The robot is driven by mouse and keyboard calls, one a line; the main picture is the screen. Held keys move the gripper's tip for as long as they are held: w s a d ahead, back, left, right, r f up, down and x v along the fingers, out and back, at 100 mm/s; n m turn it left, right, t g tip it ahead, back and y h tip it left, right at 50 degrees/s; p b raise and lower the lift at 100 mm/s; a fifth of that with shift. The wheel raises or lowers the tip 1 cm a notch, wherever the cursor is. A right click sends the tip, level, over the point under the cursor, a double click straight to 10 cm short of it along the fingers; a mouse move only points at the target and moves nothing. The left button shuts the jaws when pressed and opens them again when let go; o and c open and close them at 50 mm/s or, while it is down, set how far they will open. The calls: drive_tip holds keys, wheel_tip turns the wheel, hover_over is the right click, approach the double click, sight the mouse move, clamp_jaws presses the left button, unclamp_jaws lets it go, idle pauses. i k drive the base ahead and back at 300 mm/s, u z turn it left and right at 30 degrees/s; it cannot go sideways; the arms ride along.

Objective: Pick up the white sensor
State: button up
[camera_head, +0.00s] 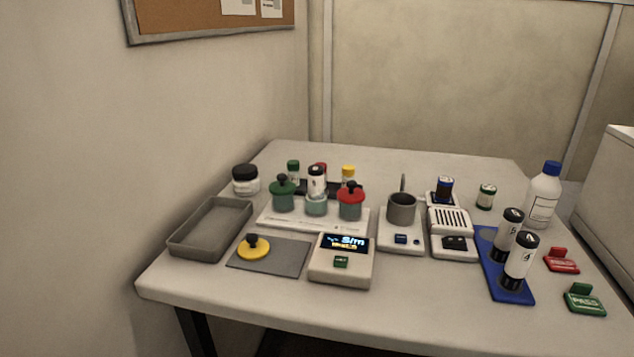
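No thing is plainly marked as the white sensor. A white cylinder with a black top (317,179) stands upright in or just behind the open middle cup (316,206) of a white base plate (300,222); I cannot tell which. The cup to its left has a green lid (282,187), and the cup to its right has a red lid (350,195). A yellow lid with a black knob (254,249) lies on a grey mat (283,262). White-and-black cylinders marked 5 (508,234) and 4 (521,262) stand on a blue plate (515,291). My gripper is not in view.
A grey tray (205,246) is empty at left. A display box (342,271), a device with a grey cup (401,211) and a slotted white device (452,222) stand mid-table. A blue-capped bottle (543,195), red block (561,262) and green PASS block (584,301) are right.

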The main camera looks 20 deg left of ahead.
sight(316, 172)
drive_tip(key=u, duration=0.05)
drive_tip(key=k, duration=1.25)
drive_tip(key=u, duration=0.75)
drive_tip(key=i, duration=1)
drive_tip(key=z, duration=0.05)
